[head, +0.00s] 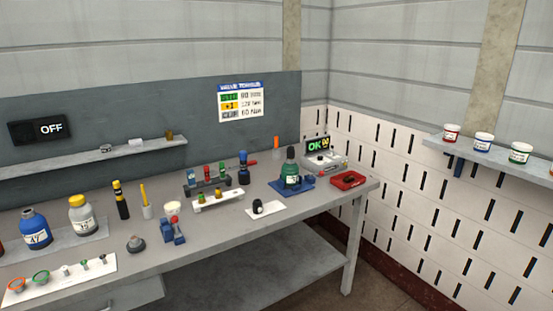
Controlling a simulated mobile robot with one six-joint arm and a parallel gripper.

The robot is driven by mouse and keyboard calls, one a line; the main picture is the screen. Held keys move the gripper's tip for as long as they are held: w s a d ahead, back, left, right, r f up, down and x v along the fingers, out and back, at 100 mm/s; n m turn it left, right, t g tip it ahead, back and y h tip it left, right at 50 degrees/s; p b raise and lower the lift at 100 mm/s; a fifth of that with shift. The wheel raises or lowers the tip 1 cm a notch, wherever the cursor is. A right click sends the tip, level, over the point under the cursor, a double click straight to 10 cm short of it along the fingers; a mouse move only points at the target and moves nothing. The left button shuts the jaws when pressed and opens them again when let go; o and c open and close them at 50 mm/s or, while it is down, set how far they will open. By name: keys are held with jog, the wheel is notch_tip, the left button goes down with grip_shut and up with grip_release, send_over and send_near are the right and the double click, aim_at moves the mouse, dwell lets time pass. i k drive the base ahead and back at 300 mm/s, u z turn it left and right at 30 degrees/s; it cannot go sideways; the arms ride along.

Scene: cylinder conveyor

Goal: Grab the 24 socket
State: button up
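I cannot read a 24 marking on any piece, so I cannot tell which one is the 24 socket. A white holder (232,203) on the bench carries a few small socket-like pieces, one of them brown (218,192). A short black piece with a pale mark (258,207) sits on a white mat (276,209) to the right of that holder. My gripper is not in view.
The grey bench (190,255) is crowded. A green bottle (291,167) on a blue base, a red tray (348,180) and an OK display device (318,144) stand at right. Blue (36,228) and yellow-topped bottles (82,215) stand left. The bench's front middle is fairly clear.

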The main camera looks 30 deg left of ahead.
aim_at(290, 154)
jog(key=z, duration=0.35)
jog(key=k, duration=0.3)
jog(key=u, duration=2.15)
jog(key=i, duration=1)
jog(key=u, duration=0.2)
